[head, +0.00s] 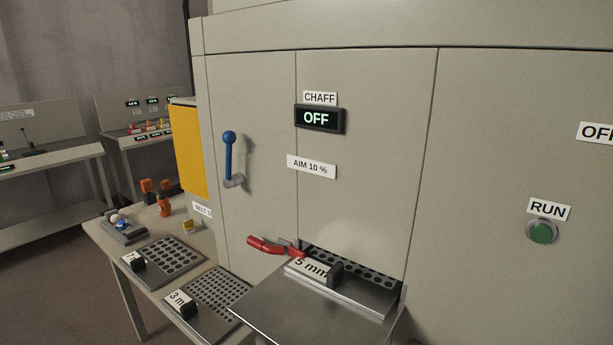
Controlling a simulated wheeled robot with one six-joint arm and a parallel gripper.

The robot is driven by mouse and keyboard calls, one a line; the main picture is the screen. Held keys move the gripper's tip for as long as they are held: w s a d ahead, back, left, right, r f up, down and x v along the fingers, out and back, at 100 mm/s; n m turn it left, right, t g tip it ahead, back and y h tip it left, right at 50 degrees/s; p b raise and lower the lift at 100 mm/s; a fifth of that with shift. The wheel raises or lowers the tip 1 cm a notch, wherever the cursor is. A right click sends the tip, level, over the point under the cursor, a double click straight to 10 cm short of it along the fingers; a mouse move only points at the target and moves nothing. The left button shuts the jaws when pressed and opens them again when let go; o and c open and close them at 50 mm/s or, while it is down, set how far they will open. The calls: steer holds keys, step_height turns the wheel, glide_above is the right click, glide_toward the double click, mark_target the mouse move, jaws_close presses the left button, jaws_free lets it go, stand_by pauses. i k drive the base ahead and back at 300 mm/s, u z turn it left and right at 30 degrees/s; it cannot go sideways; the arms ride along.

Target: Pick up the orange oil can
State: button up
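In the head view, a small orange can-like object (164,206) with a dark part near its top stands upright on the left side table, toward its back. It is most likely the oil can. Another orange and dark item (147,190) is just behind it to the left. They are small, so their details are hard to tell. My gripper is not in view.
A large beige machine (370,200) with a blue lever (229,158) and red handle (268,247) stands right.

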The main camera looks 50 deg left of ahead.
mark_target(163, 206)
steer(key=u, duration=2.3)
steer(key=k, duration=0.35)
steer(key=u, duration=1.25)
steer(key=i, duration=1.85)
steer(key=u, duration=0.25)
steer(key=i, duration=1.5)
steer(key=z, duration=0.85)
steer(key=i, duration=0.8)
steer(key=z, duration=1.5)
steer(key=i, duration=0.6)
steer(key=z, duration=0.4)
